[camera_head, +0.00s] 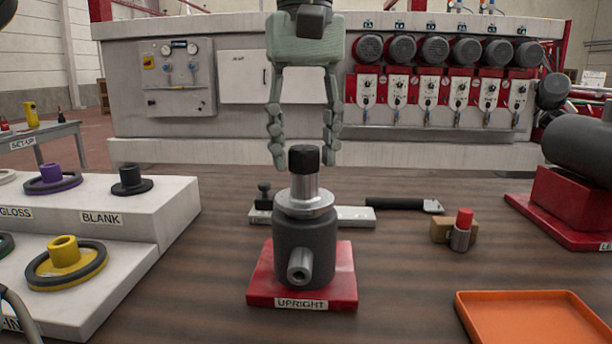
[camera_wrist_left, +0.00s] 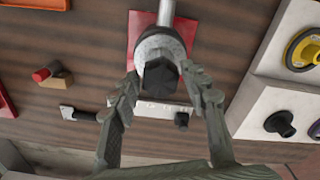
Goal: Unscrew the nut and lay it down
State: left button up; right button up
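The black nut (camera_head: 304,158) sits on top of a bright metal spindle (camera_head: 305,186) that rises from a dark motor body (camera_head: 305,243) on a red base labelled UPRIGHT (camera_head: 258,284). In the left wrist view the nut (camera_wrist_left: 161,77) shows as a dark hexagonal block. My left gripper (camera_head: 304,163) points down over it, open. Its fingertips hang on either side of the nut, with a visible gap at each side in the head view. In the left wrist view the fingertips (camera_wrist_left: 161,78) flank the nut.
An orange tray (camera_head: 535,294) lies at the front right. A wooden block with a red-topped piece (camera_head: 463,222) and a black-handled tool (camera_head: 395,204) lie nearby. A white stepped stand (camera_head: 150,225) with wheels is at left; a red-based motor (camera_head: 570,205) at right.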

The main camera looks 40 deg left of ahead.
pick_arm(q)
jog(key=c, duration=0.8)
jog(key=n, duration=0.6)
jog(key=shift+c, duration=0.2)
jog(key=n, duration=2.1)
jog(key=shift+n, duration=0.3)
